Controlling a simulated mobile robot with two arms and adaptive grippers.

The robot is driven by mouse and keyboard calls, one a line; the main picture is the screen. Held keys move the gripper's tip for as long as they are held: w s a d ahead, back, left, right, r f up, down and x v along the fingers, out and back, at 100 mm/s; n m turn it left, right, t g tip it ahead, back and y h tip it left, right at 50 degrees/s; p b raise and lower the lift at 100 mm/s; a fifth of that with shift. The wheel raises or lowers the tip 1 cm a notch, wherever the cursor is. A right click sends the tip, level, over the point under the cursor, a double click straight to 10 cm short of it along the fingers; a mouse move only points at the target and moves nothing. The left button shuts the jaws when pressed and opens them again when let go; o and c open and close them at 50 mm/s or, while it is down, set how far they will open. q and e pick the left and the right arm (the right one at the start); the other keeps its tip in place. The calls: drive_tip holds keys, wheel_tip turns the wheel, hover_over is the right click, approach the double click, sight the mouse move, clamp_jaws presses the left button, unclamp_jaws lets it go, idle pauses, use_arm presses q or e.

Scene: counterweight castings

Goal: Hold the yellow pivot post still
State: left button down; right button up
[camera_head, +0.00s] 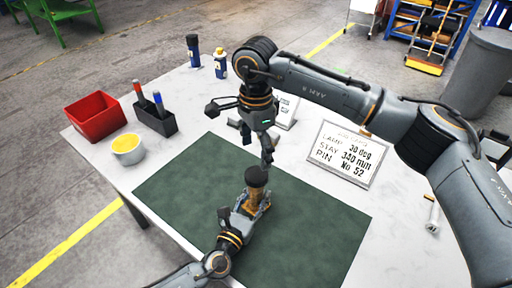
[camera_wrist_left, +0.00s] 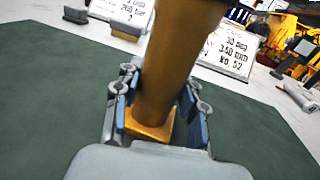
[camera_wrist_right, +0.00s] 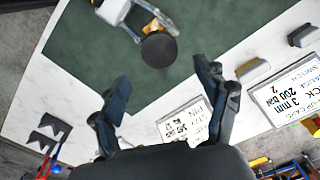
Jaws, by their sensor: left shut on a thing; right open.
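The yellow pivot post (camera_head: 252,208) stands upright on the green mat (camera_head: 310,235), with a dark round top (camera_head: 256,177). In the left wrist view the post (camera_wrist_left: 178,65) rises from a square yellow foot between my finger pads. My left gripper (camera_head: 243,208) is shut on the post low down, and it also shows in the left wrist view (camera_wrist_left: 158,98). My right gripper (camera_head: 257,148) is open and empty above the post, pointing down. In the right wrist view the dark top (camera_wrist_right: 159,49) lies beyond the open fingers (camera_wrist_right: 162,80), apart from them.
A framed card (camera_head: 346,153) with writing stands right of the mat; another card is partly hidden behind my right gripper. A red bin (camera_head: 96,122), a dark tool holder (camera_head: 158,122) and a yellow-filled cup (camera_head: 128,152) stand left. Two bottles (camera_head: 193,52) stand behind. The mat's right part is clear.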

sight(256, 174)
use_arm(q)
drive_tip(key=shift+f, duration=0.1)
use_arm(e)
drive_tip(key=shift+n, duration=0.3)
drive_tip(key=shift+f, duration=4)
